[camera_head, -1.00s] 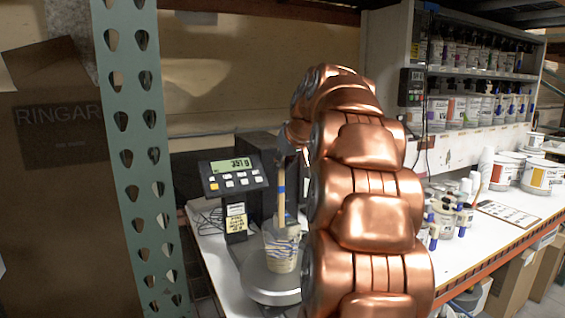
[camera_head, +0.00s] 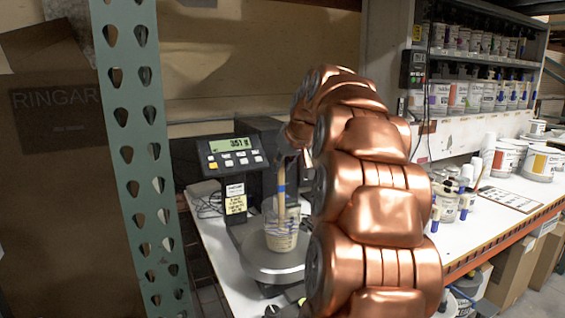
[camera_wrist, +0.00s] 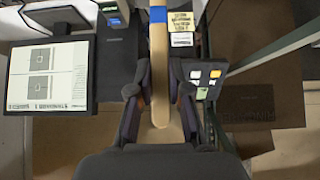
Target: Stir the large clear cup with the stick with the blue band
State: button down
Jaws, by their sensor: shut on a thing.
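The stick with the blue band (camera_head: 281,190) is upright, its lower end inside the large clear cup (camera_head: 282,238). The cup stands on the round metal pan of the scale and holds pale contents with bluish streaks. My gripper (camera_head: 289,150) is above the cup, partly hidden by my copper arm. In the wrist view my gripper (camera_wrist: 159,88) is shut on the stick (camera_wrist: 159,50), with the blue band (camera_wrist: 158,14) near the top of the picture. The cup cannot be made out in the wrist view.
The scale pan (camera_head: 262,265) carries the cup, with its display (camera_head: 228,146) behind to the left. A green perforated post (camera_head: 135,160) stands at left. White tubs (camera_head: 541,163) and smaller bottles are on the white bench at right. Shelves of colorant containers (camera_head: 480,95) are behind.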

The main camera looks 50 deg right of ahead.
aim_at(283, 182)
jog(key=shift+f+b, duration=1.55)
jog(key=shift+f, duration=1.05)
jog(key=shift+d, duration=0.15)
